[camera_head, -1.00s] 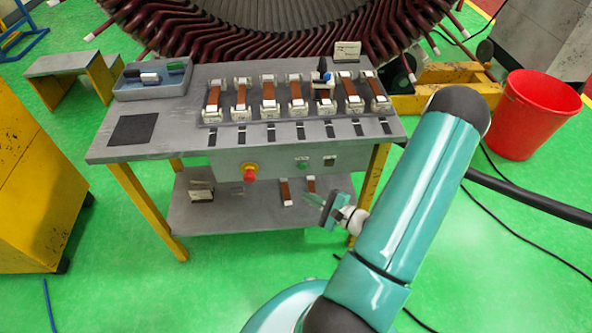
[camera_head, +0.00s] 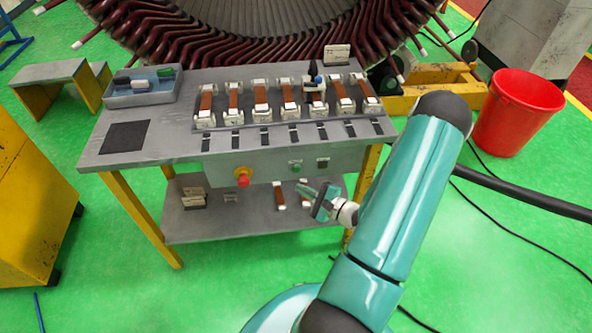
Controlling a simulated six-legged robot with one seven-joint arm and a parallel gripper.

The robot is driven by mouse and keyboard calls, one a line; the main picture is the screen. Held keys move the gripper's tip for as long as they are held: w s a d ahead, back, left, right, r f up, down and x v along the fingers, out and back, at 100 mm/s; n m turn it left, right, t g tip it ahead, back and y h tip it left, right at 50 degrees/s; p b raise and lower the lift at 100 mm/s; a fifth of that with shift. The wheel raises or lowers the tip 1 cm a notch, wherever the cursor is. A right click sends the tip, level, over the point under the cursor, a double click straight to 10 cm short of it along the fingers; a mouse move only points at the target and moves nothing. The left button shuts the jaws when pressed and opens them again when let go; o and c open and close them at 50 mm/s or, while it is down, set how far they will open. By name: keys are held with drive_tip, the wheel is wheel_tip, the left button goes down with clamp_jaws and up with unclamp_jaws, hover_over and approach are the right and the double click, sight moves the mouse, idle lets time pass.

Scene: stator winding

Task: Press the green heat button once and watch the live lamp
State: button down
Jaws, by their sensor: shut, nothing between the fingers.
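The green heat button (camera_head: 295,168) sits on the grey front panel of the workbench (camera_head: 150,150), right of a red mushroom button on a yellow base (camera_head: 242,177). A small dark square (camera_head: 322,163) is on the panel just right of the green button; I cannot tell whether it is the lamp or whether anything is lit. My gripper (camera_head: 303,189) is shut and empty. In the picture its tips are just below the green button, apparently in front of the panel and apart from it. The button is not covered.
Several brown bars in white clamps (camera_head: 261,96) stand on the bench top, with a blue-grey tray (camera_head: 142,93) at its left. A lower shelf (camera_head: 180,228) lies under the panel. A red bucket (camera_head: 515,115) and black cables are on the floor at right.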

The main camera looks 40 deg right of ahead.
drive_tip(key=shift+w+d, duration=0.6)
drive_tip(key=shift+w, duration=0.3)
drive_tip(key=shift+w+d, duration=0.55)
drive_tip(key=shift+w, duration=0.35)
drive_tip(key=shift+w+d, duration=0.1)
idle(0.6)
drive_tip(key=shift+w+d, duration=0.15)
drive_tip(key=shift+w, duration=0.1)
drive_tip(key=shift+w+d, duration=0.2)
drive_tip(key=shift+w, duration=0.1)
idle(0.7)
idle(0.3)
drive_tip(key=shift+s+a, duration=0.45)
drive_tip(key=shift+s, duration=0.2)
drive_tip(key=shift+s, duration=0.1)
drive_tip(key=s+a, duration=0.1)
drive_tip(key=s, duration=0.1)
drive_tip(key=s+a, duration=0.1)
drive_tip(key=s, duration=0.1)
drive_tip(key=shift+a, duration=0.4)
